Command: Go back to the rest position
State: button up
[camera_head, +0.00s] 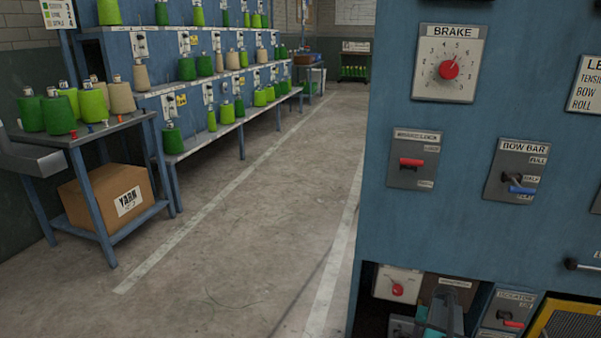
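I cannot make out my gripper in the head view. A blue machine panel (400,225) fills the right side, close to me. Below the panel is a recess with a small red-knobbed control (397,289), a teal part (444,315) cut by the lower edge, and another switch with a red lever (506,318).
A blue table (98,131) at left bears green and beige yarn cones, with a YARN carton (110,202) beneath. A long blue yarn rack (215,139) runs toward the back. The concrete floor (240,240) between rack and panel is clear, with white lines.

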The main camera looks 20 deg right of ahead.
jog(key=w+a+r+n+g+y+p, duration=0.1)
jog(key=a+r+n+p, duration=0.15)
jog(key=a+p, duration=0.85)
jog(key=w+a+r+n+g+y+p, duration=0.1)
jog(key=a+r+n+p, duration=0.15)
jog(key=a, duration=1.65)
jog(key=s+a+r+n+g+p, duration=0.2)
jog(key=s+a+p, duration=0.4)
jog(key=s+a, duration=0.3)
jog(key=s+a+r+n+g+h+p, duration=0.1)
jog(key=s+a+r+n+g+p, duration=0.1)
jog(key=s+a+r+p, duration=0.3)
jog(key=s+a+p, duration=0.1)
jog(key=s+a, duration=0.3)
jog(key=s, duration=0.2)
jog(key=shift+a+r+n, duration=0.2)
jog(key=shift+n, duration=0.2)
jog(key=shift+w, duration=0.1)
jog(key=c, duration=0.9)
jog(key=shift+o, duration=0.2)
jog(key=shift+d, duration=0.1)
